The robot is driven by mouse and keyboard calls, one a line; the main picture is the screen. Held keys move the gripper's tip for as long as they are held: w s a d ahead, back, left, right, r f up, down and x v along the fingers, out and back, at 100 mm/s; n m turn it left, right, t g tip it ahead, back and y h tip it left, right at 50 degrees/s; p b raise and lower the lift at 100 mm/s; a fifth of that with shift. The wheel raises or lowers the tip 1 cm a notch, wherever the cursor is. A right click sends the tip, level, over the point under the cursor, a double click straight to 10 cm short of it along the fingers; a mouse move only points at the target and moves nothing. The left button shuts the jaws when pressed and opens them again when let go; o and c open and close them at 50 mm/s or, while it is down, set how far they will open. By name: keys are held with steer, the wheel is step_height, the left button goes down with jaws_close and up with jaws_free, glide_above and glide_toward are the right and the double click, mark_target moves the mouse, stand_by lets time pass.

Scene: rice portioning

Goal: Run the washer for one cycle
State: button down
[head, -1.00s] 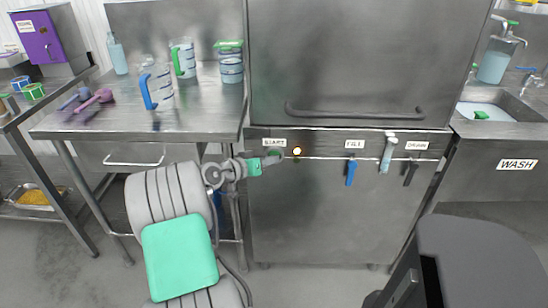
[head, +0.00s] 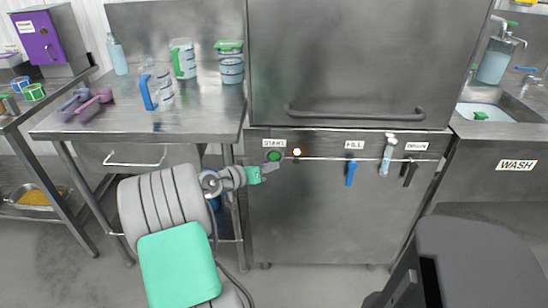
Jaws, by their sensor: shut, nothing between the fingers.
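The washer (head: 345,215) is a grey steel cabinet in the middle of the head view. Its hood (head: 360,70), with a bar handle (head: 355,112), is down. On its front strip are a green round button (head: 274,156) under a START label, a lit amber lamp (head: 297,152), a blue lever (head: 351,173) under FILL and a dark lever (head: 409,173) under DRAIN. My gripper (head: 278,161) is shut and empty, just below and beside the START button. I cannot tell whether its tip touches the button.
A steel table (head: 200,115) at left holds measuring jugs (head: 157,86), a green-lidded container (head: 231,64) and purple scoops (head: 90,102). A WASH sink (head: 490,105) stands at right.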

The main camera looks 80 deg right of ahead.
steer(key=shift+s+a, duration=0.25)
steer(key=shift+a, duration=0.7)
steer(key=shift+s+a, duration=0.2)
steer(key=shift+a, duration=0.7)
